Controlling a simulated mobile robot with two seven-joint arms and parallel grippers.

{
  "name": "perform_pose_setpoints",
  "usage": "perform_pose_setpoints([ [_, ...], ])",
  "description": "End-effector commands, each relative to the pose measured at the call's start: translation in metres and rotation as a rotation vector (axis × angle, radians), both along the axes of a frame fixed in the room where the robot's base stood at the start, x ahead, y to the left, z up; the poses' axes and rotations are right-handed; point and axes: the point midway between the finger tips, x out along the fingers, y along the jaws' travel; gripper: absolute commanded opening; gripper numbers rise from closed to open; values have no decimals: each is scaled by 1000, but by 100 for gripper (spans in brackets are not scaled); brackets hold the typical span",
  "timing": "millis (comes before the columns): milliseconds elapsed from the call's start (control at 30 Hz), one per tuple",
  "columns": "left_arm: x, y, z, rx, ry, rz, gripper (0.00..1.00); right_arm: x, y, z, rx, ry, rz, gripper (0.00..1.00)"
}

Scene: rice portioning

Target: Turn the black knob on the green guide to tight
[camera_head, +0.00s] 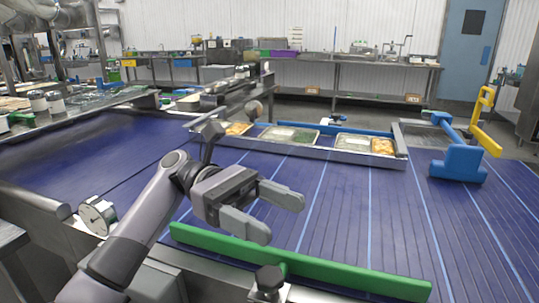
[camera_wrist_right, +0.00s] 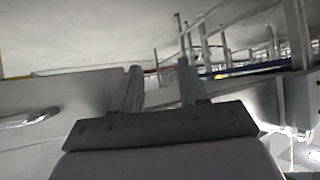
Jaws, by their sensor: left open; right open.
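The green guide (camera_head: 330,270) is a long green bar along the near edge of the blue conveyor belt. The black knob (camera_head: 269,279) sits on a mount at the guide's near side, at the bottom middle of the head view. My left gripper (camera_head: 283,214) is open and empty, above the belt and just beyond the guide, up from the knob in the picture. My right gripper (camera_wrist_right: 157,80) shows only in the right wrist view. Its two fingers are apart with nothing between them. I cannot tell the knob's setting.
The blue belt (camera_head: 90,145) fills the middle. Metal food trays (camera_head: 355,142) stand across its far side. A round dial (camera_head: 97,215) is on the near frame at left. Work tables line the back wall.

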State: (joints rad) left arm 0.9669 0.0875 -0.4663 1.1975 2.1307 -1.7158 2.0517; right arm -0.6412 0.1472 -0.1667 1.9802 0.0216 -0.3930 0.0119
Motion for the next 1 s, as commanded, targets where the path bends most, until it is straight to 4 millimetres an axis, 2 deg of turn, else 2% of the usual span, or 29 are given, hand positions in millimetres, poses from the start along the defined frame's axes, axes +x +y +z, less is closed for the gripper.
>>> perform_pose_setpoints([
  [33, 0, 0, 14, -1, -5, -1, 73, 0, 0, 1, -1, 1, -1, 43],
  [200, 0, 0, 49, -1, -3, -1, 73, 0, 0, 3, 0, 0, -3, 43],
  [400, 0, 0, 71, 1, 0, -1, 73, -1, 1, 4, 1, 0, -5, 43],
  [567, 0, 0, 76, 2, 1, -1, 73, -1, 1, 4, 2, 0, -4, 43],
  [1000, 0, 0, 74, -5, -7, 5, 73, -2, 1, 4, 2, 0, -3, 43],
])
